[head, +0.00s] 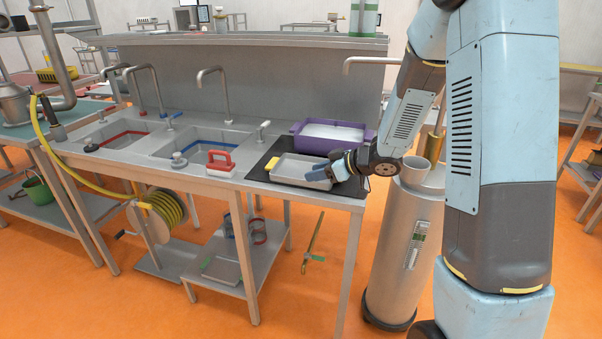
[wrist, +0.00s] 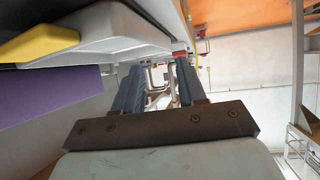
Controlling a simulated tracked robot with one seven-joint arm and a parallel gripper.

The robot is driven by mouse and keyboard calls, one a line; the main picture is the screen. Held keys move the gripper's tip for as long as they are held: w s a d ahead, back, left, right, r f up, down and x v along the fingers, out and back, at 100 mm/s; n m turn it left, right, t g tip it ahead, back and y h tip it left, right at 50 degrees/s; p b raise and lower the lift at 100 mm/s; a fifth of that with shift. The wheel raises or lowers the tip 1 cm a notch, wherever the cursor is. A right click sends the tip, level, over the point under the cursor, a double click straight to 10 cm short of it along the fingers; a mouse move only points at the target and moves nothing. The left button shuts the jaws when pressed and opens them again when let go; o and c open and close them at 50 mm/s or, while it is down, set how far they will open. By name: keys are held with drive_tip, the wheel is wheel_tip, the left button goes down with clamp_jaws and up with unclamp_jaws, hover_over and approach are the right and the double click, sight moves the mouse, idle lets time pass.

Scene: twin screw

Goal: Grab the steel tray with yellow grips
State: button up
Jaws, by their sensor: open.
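The steel tray (head: 290,172) is a shallow grey pan on a black mat at the right end of the sink bench. One yellow grip (head: 271,164) shows at its left end; the other end is partly hidden by my gripper. My gripper (head: 318,173) is open at the tray's right end, close to its rim. In the wrist view the tray (wrist: 110,40) and a yellow grip (wrist: 40,43) fill the upper left, to the left of my fingers (wrist: 160,68). I see nothing between the fingers. I cannot tell whether they touch the tray.
A purple tub (head: 333,136) with white contents stands just behind the tray; its side also shows in the wrist view (wrist: 50,98). A tall steel cylinder (head: 404,250) stands right of the bench.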

sight(298, 185)
drive_tip(key=shift+x, duration=3.8)
drive_tip(key=shift+d, duration=0.15)
clamp_jaws()
